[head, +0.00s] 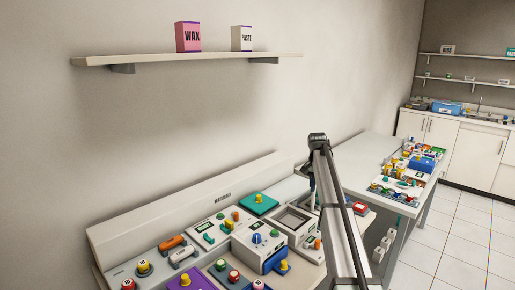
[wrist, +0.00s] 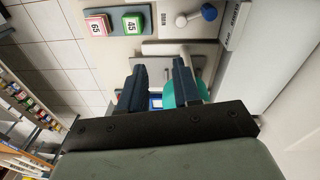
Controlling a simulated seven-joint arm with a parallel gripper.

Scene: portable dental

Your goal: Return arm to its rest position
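My arm (head: 340,215) rises from the bottom right of the head view to a dark joint at its top. My gripper is mostly hidden behind the arm there. In the wrist view my gripper (wrist: 160,75) has two dark fingers with a clear gap between them. It is open and I see nothing held. Beyond the fingers are a pale tray-like part, a teal piece (wrist: 190,92) and a small blue-and-white item (wrist: 156,102), partly covered by the fingers.
The near bench carries a device with a blue knob (head: 257,239), a grey open box (head: 295,220) and a teal block (head: 259,204). A second table (head: 365,160) stands behind the arm. A wall shelf (head: 190,58) holds WAX and PASTE boxes. Tiled floor is open at right.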

